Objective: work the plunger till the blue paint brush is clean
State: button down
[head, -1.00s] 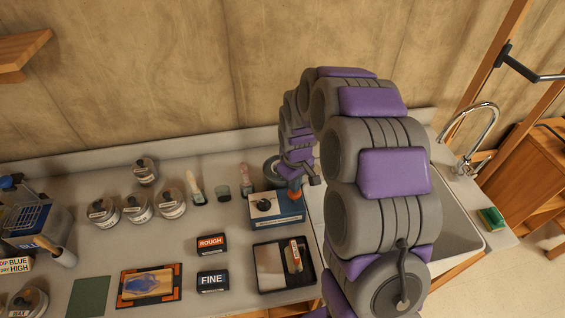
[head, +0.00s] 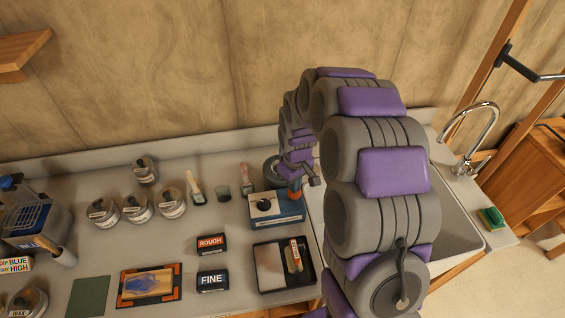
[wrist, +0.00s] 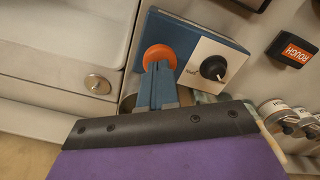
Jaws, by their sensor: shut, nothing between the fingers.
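A blue box with a white panel and black knob (head: 275,208) stands at the counter's right, by the sink. An orange round button (wrist: 158,57) on its blue part may be the plunger. My gripper (wrist: 160,72) is shut, its blue fingers at the orange button, touching or just above it. In the head view my gripper (head: 294,187) is small and partly hidden by my arm.
The sink (head: 455,228) with a tap (head: 475,140) lies right of my arm. ROUGH (head: 211,244) and FINE (head: 212,281) blocks and a black tray (head: 284,289) stand in front. Several lidded jars (head: 137,208) and a blue bath with a basket (head: 35,212) are left.

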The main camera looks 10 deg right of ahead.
jog(key=shift+f, duration=1.6)
jog(key=shift+r+p, duration=0.45)
jog(key=shift+r, duration=1.4)
jog(key=shift+r+p, duration=0.7)
jog(key=shift+r, duration=1.05)
jog(key=shift+r+p, duration=0.4)
jog(key=shift+r, duration=0.75)
